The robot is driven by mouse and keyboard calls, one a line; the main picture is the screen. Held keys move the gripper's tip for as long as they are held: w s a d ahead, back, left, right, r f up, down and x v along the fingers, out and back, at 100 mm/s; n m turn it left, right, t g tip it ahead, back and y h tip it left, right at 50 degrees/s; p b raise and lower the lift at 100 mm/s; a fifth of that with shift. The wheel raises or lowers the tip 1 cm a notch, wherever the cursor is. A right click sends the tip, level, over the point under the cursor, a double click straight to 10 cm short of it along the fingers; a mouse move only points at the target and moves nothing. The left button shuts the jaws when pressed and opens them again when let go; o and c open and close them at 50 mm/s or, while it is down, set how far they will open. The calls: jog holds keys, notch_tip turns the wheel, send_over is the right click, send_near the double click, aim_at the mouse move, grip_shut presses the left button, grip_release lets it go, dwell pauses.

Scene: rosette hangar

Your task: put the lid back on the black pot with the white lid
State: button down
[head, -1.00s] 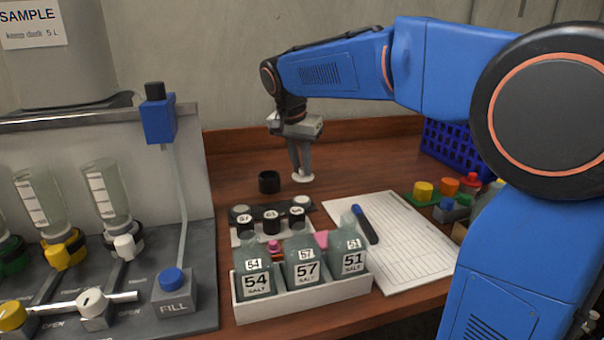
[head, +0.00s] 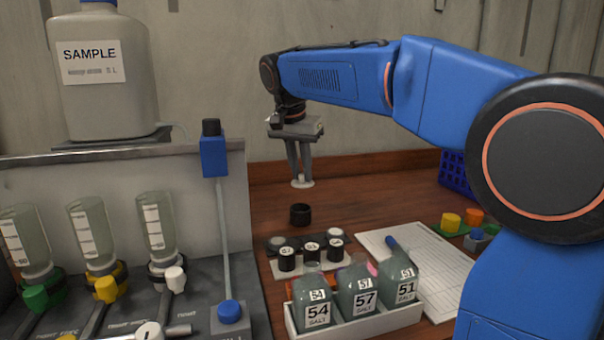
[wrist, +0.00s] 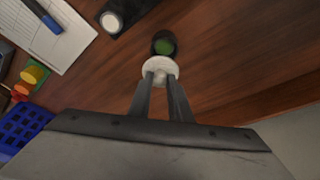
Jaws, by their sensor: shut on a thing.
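The black pot (head: 300,214) stands open on the wooden bench behind the rack of small black pots. In the wrist view the open pot (wrist: 164,42) shows something green inside. My gripper (head: 301,179) is shut on the white lid (head: 303,184) and holds it level above the bench. In the head view the lid is higher in the picture than the pot and apart from it. In the wrist view the lid (wrist: 160,66) is at the fingertips and overlaps the pot's near edge in the picture. The exact height of the lid above the pot is hard to tell.
A rack (head: 283,268) with several small black pots stands in front of the pot. A white tray (head: 365,323) of salt bottles is nearer. A paper sheet (head: 436,262) with a blue pen lies right. A blue crate (head: 452,168) stands at back right. Bench around the pot is clear.

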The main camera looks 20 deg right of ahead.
aim_at(298, 184)
jog(key=shift+a, duration=0.25)
jog(key=shift+f, duration=3.15)
jog(key=shift+f, duration=0.15)
jog(key=c, duration=1.1)
grip_release()
jog(key=shift+r, duration=3.5)
